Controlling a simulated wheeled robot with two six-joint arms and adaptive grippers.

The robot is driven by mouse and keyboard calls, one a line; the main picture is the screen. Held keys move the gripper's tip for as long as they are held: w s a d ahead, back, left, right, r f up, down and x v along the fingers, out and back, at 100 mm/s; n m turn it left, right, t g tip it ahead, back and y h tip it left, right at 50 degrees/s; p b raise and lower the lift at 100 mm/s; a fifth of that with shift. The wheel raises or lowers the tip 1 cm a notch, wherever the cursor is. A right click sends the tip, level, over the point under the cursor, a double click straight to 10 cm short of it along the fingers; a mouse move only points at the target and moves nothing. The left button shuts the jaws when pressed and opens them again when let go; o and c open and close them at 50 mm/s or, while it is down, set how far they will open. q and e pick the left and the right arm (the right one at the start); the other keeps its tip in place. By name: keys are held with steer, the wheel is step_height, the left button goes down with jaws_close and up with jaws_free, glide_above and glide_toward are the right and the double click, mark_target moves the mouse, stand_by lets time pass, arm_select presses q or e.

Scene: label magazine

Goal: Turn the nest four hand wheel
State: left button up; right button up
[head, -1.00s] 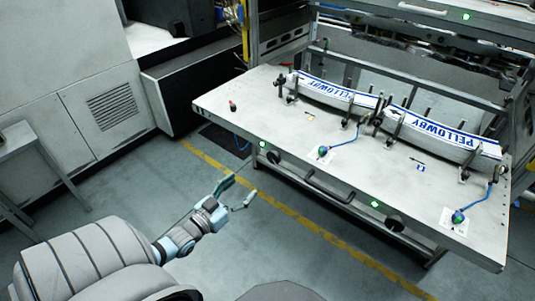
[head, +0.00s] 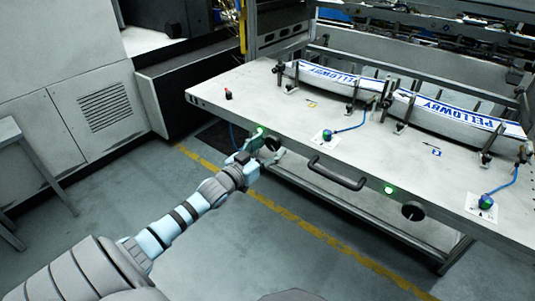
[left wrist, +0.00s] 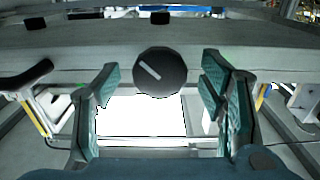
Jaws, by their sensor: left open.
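A black round hand wheel (left wrist: 160,72) with a pale slanted line on its face sits on the table's front edge in the left wrist view. In the head view this wheel (head: 273,144) is partly covered by my left gripper (head: 264,151). The gripper is open, with one green finger on each side of the wheel in the wrist view; I cannot tell whether they touch it. A second black hand wheel (head: 413,211) is on the same edge further right. No nest number is readable. My right gripper is not in view.
A black bar handle (head: 337,173) sticks out between the wheels. Green lamps (head: 389,190) sit by each wheel. Long PELLOWBY-labelled trays (head: 455,117) lie clamped on the table (head: 235,92). Open floor lies in front.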

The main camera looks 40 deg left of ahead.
arm_select(q)
steer(key=shift+r, duration=0.1)
steer(key=c, duration=1.1)
steer(key=shift+c, duration=0.3)
steer(key=shift+m, duration=0.6)
steer(key=m, duration=0.3)
steer(key=shift+a+m, duration=0.1)
steer(key=shift+m, duration=1.6)
steer(key=o, duration=1.1)
steer(key=shift+c, duration=0.2)
steer(key=shift+o, duration=0.5)
step_height(320, 180, up, 10)
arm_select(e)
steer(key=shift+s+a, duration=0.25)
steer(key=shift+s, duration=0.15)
